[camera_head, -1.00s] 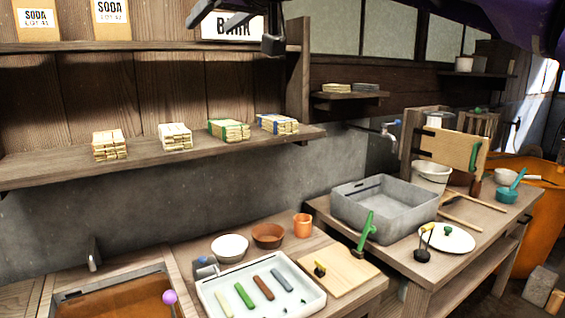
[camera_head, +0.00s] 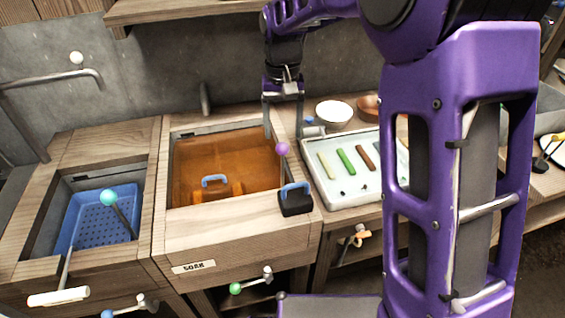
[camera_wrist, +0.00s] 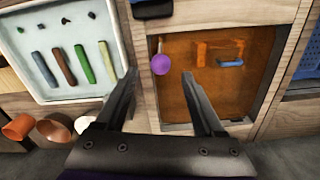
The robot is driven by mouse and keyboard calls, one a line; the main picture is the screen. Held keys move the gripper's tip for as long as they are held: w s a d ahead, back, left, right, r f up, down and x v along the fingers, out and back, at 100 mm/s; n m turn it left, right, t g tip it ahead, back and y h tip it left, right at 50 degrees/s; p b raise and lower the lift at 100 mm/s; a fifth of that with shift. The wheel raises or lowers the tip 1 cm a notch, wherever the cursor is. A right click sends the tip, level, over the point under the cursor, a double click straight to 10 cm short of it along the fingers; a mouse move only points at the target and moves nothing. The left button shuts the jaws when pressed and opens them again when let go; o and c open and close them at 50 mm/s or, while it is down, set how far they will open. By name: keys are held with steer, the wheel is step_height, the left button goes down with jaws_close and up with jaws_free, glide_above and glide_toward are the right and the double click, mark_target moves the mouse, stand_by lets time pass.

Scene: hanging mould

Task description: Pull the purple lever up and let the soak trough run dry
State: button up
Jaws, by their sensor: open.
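The soak trough (camera_head: 225,228) is a wooden box with a SOAK label, filled with orange-brown liquid (camera_head: 238,158). The purple lever's ball knob (camera_head: 282,148) is at the trough's right edge; in the wrist view the knob (camera_wrist: 160,64) shows with a short rod. My gripper (camera_head: 284,134) points down over the knob, fingers apart and empty. In the wrist view my gripper's fingertips (camera_wrist: 159,74) lie to either side of the knob, with no clear contact. An orange object with a blue handle (camera_head: 214,181) sits in the liquid. The trough's bottom is hidden.
A white tray (camera_head: 318,188) of coloured sticks is close on the right. A basin with a blue perforated tray (camera_head: 92,222) and a teal-knobbed lever (camera_head: 108,197) is on the left.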

mark_target(283, 164)
step_height(283, 164, down, 12)
steer(key=shift+w+r+b, duration=0.1)
steer(key=shift+b, duration=0.75)
steer(key=shift+c, duration=0.2)
jaws_close()
stand_by(0.7)
